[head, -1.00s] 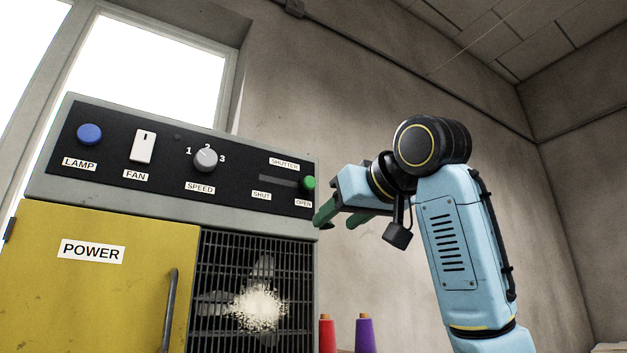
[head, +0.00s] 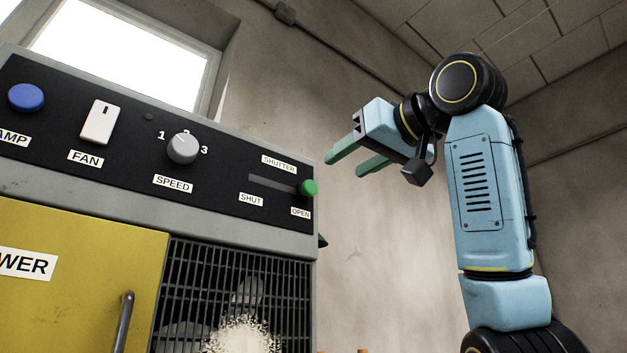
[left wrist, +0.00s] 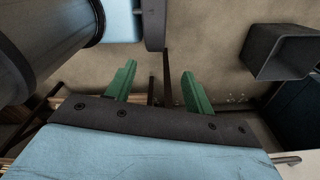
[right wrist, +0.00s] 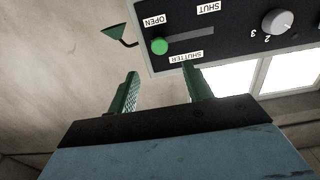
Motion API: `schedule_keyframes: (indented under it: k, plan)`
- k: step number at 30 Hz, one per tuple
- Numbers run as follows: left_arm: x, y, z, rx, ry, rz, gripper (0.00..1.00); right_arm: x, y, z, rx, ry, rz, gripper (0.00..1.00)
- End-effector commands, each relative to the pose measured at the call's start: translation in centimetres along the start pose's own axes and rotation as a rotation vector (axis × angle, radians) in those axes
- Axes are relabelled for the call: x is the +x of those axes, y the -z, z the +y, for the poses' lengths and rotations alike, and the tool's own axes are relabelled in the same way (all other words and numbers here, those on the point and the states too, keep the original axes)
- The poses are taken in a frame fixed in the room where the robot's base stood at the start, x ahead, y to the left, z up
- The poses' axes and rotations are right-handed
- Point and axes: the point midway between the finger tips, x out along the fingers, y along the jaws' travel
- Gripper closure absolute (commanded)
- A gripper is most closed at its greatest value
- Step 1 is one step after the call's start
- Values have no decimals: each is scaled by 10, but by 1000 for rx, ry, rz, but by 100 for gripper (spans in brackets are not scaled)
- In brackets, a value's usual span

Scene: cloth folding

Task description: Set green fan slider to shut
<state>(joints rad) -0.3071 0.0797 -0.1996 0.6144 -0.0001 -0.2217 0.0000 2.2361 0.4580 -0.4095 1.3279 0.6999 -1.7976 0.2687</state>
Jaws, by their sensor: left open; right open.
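The green slider knob (head: 308,188) sits at the right end of the SHUTTER track (head: 272,184), by the OPEN label (head: 300,212). The SHUT label (head: 251,200) is near the track's left end. My right gripper (head: 343,166) is open and empty, to the right of the panel and slightly higher than the knob in the head view. In the right wrist view the knob (right wrist: 159,46) shows upside down, beyond the gap between the open fingers (right wrist: 161,72), not touched. My left gripper (left wrist: 158,70) is open and empty in the left wrist view, pointing toward a wall.
The panel also has a blue LAMP button (head: 26,98), a white FAN switch (head: 100,122) and a grey SPEED dial (head: 183,148). A yellow door (head: 75,240) and a fan grille (head: 290,290) are below. A small green pointed piece (right wrist: 115,31) juts from the panel's side.

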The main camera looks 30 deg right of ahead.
Motion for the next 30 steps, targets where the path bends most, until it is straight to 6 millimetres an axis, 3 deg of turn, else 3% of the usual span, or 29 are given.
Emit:
schedule_keyframes:
  k: [2,5,13,26,30]
  plan:
    - [-10,-12,2,0,-3,-20,47,20,2,1,1,-1,-7,50]
    - [-18,-14,2,0,-3,-23,47,42,2,0,0,-2,-6,50]
    - [-33,21,-3,1,3,30,47,85,1,0,0,-1,-4,50]
    - [-36,12,-2,1,1,15,47,98,0,0,0,0,-1,50]
    - [-36,9,-1,1,1,11,47,97,0,0,0,0,-1,64]
